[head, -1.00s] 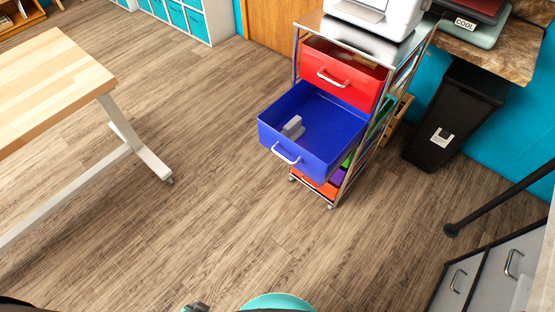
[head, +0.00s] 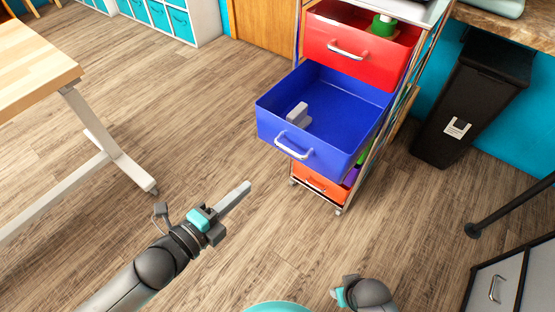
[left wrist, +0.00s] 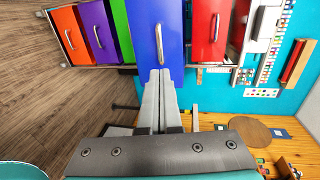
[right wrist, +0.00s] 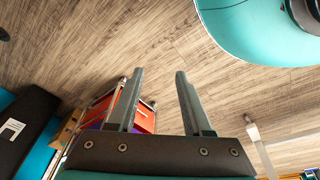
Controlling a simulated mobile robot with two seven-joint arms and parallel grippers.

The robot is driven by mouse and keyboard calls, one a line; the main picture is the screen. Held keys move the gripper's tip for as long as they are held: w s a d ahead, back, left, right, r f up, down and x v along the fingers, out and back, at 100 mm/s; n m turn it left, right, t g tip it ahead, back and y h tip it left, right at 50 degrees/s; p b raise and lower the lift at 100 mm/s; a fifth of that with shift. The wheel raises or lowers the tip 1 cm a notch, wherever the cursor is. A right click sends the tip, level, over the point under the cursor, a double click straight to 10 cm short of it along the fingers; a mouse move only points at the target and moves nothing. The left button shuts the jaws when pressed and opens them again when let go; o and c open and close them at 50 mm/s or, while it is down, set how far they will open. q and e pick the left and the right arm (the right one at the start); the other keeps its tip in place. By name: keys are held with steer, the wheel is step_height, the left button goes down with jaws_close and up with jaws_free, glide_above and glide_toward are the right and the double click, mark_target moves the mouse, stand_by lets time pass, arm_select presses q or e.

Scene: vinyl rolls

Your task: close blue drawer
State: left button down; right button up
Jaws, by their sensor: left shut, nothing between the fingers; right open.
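The blue drawer (head: 330,125) is pulled far out of a metal-framed drawer cart in the head view, with a pale handle (head: 293,148) on its front and a grey block-like object (head: 298,116) inside. My left gripper (head: 236,196) is shut and empty, in front of the drawer and to its left, apart from it. In the left wrist view the blue drawer front (left wrist: 155,30) and its handle lie straight beyond the shut fingers (left wrist: 160,80). My right gripper shows in the right wrist view (right wrist: 155,80), open and empty, its fingers over the floor.
A red drawer (head: 360,45) above the blue one is partly open. An orange drawer (head: 322,186) sits below. A black bin (head: 470,100) stands right of the cart, and a wooden-topped table (head: 35,60) stands at left. The floor between them is clear.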

arm_select(q)
steer(key=b+x, duration=0.5)
steer(key=x, duration=0.9)
arm_select(e)
steer(key=w+a+r+t, duration=0.1)
steer(key=w+r, duration=0.3)
steer(key=r, duration=0.7)
steer(key=shift+w+t, duration=0.15)
steer(key=shift+t, duration=0.25)
arm_select(q)
steer(key=shift+s, duration=0.1)
arm_select(e)
steer(key=shift+a, duration=0.1)
